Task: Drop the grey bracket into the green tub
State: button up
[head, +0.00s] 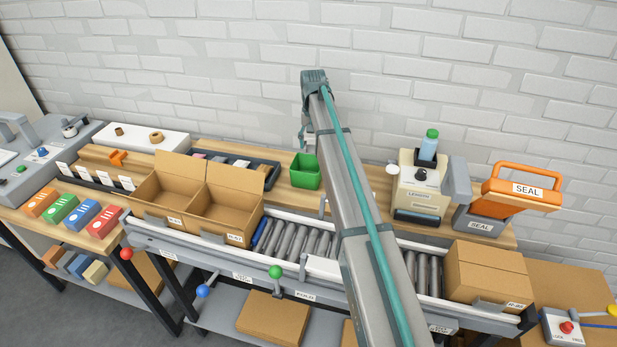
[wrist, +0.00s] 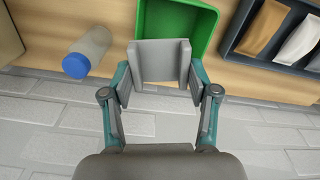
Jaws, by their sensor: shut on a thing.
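My gripper (wrist: 160,88) is shut on the grey bracket (wrist: 158,60), a plain grey piece with raised side edges, in the wrist view. In that view the bracket overlaps the near part of the green tub (wrist: 207,22), whose inside looks empty where it shows. In the head view the green tub (head: 305,172) stands on the wooden bench against the wall, just left of my arm. My gripper (head: 303,143) hangs above it there; the bracket is too small to make out clearly.
A dark tray (wrist: 238,38) with packets lies right of the tub in the wrist view. A blue-capped bottle (wrist: 92,48) lies left. In the head view an open carton (head: 237,197) stands on the roller conveyor (head: 293,240). The brick wall is close behind.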

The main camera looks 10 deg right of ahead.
jog(key=shift+f, duration=0.35)
jog(key=o, duration=1.1)
jog(key=shift+c, duration=0.2)
jog(key=shift+r, duration=0.1)
notch_tip(320, 180, up, 12)
